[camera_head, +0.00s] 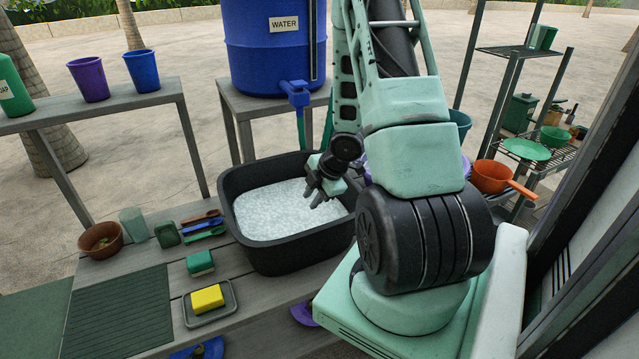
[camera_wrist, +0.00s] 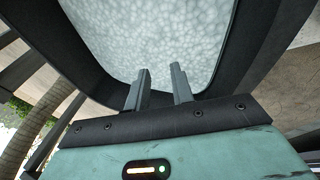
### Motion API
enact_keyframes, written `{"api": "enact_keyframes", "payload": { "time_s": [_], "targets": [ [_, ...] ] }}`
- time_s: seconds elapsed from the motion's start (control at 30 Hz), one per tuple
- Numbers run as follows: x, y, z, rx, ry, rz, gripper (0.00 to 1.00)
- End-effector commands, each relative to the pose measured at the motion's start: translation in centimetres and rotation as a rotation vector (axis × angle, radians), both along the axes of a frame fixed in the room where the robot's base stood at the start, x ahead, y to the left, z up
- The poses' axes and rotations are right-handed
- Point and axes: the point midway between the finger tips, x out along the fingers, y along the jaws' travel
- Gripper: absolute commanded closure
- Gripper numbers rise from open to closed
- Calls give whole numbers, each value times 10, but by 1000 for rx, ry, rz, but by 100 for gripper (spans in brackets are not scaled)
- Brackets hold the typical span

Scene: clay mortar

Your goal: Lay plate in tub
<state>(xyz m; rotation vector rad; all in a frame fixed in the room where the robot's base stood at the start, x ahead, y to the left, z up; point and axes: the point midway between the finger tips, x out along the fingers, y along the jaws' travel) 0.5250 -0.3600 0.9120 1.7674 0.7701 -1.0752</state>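The black tub (camera_head: 262,255) stands on the wooden bench and is filled with whitish, foamy water; its dark wall (camera_wrist: 95,75) and the foam also show in the wrist view. My gripper (camera_head: 318,188) is above the right part of the tub, pointing down at the foam. In the wrist view its two fingers (camera_wrist: 160,82) are apart with nothing between them. A green plate-like disc (camera_head: 527,149) lies on the rack at the right. A purple rim (camera_head: 466,166) shows behind my arm, mostly hidden; I cannot tell whether it is a plate.
A yellow sponge (camera_head: 207,299) on a tray, a green sponge (camera_head: 200,263), cutlery (camera_head: 203,225), a clear cup (camera_head: 134,224) and a brown bowl (camera_head: 100,240) are left of the tub. A blue water barrel (camera_head: 272,50) stands behind. An orange pan (camera_head: 490,177) sits right.

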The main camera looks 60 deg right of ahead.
Motion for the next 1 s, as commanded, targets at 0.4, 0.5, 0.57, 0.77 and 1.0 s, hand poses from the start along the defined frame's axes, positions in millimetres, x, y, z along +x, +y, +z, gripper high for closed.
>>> {"api": "enact_keyframes", "payload": {
  "time_s": [0.4,0.5,0.57,0.77,1.0],
  "targets": [
    [-23,-3,49,1,0,0,76],
    [-24,-3,50,1,0,1,76],
    [-22,-1,50,-1,0,1,76],
    [18,34,73,-32,21,-54,76],
    [58,162,126,-22,83,-232,76]
  ]
}}
